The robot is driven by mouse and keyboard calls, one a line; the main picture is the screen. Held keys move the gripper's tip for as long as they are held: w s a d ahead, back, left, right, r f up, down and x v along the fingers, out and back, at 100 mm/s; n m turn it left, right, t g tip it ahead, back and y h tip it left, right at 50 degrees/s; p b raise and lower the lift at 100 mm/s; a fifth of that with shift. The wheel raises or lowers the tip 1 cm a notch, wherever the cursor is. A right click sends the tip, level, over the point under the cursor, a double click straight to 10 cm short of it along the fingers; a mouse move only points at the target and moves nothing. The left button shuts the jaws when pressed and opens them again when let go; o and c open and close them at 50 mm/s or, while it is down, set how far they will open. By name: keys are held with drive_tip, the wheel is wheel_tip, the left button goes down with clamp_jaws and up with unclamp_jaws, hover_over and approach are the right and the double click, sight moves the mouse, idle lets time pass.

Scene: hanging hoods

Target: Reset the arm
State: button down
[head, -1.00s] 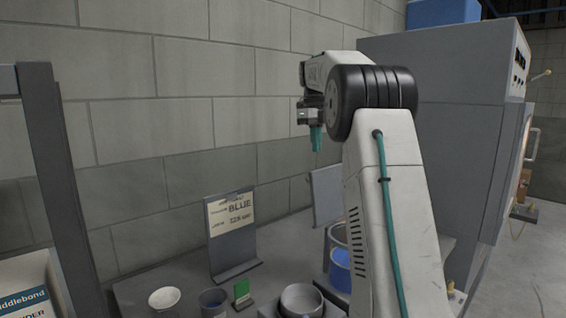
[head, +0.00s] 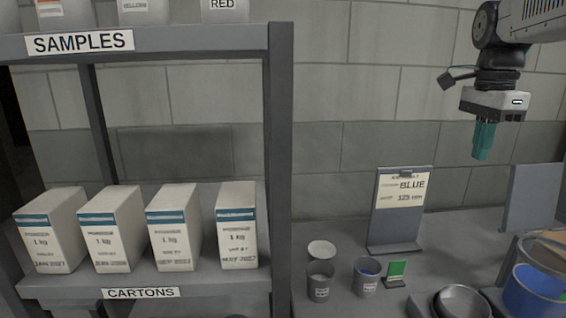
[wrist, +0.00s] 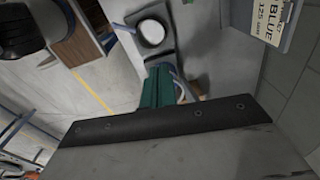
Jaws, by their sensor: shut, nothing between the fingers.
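My gripper (head: 484,140) is at the upper right of the head view, above the grey counter and in front of the block wall. Its teal fingers point down and are shut with nothing between them. My gripper also shows in the wrist view (wrist: 158,85), over the counter area. It touches nothing that I can see. My arm reaches in from the top right, and most of it is outside the head view.
On the counter (head: 440,243) below stand a BLUE sign (head: 398,205), small cups (head: 366,277), a green card (head: 396,270), a metal bowl (head: 462,302) and a blue container (head: 535,290). A shelf (head: 279,160) with several cartons (head: 170,228) stands left. The air around my gripper is clear.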

drive_tip(key=s+a+f+n, duration=0.7)
drive_tip(key=s+f+n, duration=0.1)
drive_tip(key=s+n, duration=0.1)
drive_tip(key=s+a+f+n+t, duration=0.1)
drive_tip(key=s+a+f+n, duration=0.6)
drive_tip(key=s+n, duration=0.3)
drive_tip(key=shift+s+f, duration=0.65)
drive_tip(key=shift+s, duration=0.4)
